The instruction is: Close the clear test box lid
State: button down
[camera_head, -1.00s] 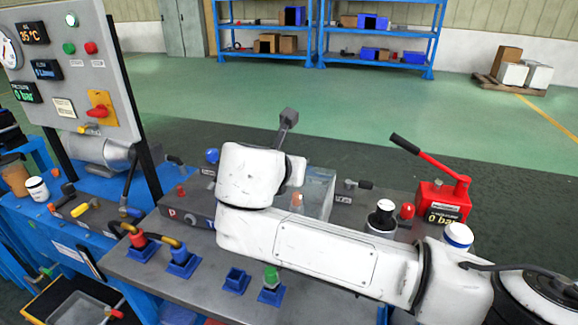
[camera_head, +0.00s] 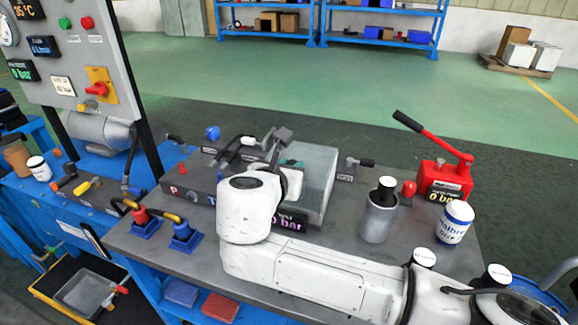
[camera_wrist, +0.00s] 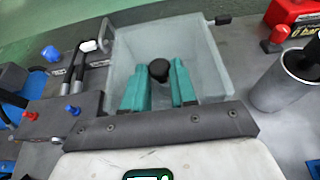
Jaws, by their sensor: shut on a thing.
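The clear test box (camera_head: 318,168) stands on the bench top, right of my wrist in the head view. It shows in the wrist view as a pale, see-through box (camera_wrist: 208,48). My gripper (camera_wrist: 158,76) has teal fingers reaching over the box area. They are shut on a black knob (camera_wrist: 158,69) between their tips. A bit of teal finger shows in the head view, beside the box. I cannot clearly make out the lid's edges or its angle. My wrist hides the box's near left side.
A metal cylinder (camera_head: 377,216), a white bottle (camera_head: 455,222) and a red hand pump (camera_head: 446,178) stand right of the box. A black-handled valve (camera_head: 357,166) is close to its right side. Hoses and a grey manifold (camera_head: 190,183) lie to the left.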

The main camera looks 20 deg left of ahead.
jog(key=shift+s+f, duration=0.15)
jog(key=shift+f, duration=0.5)
jog(key=c, duration=0.9)
grip_release()
jog(key=v, duration=1.1)
jog(key=shift+r+p, duration=0.4)
jog(key=shift+p, duration=0.05)
jog(key=shift+w, duration=0.25)
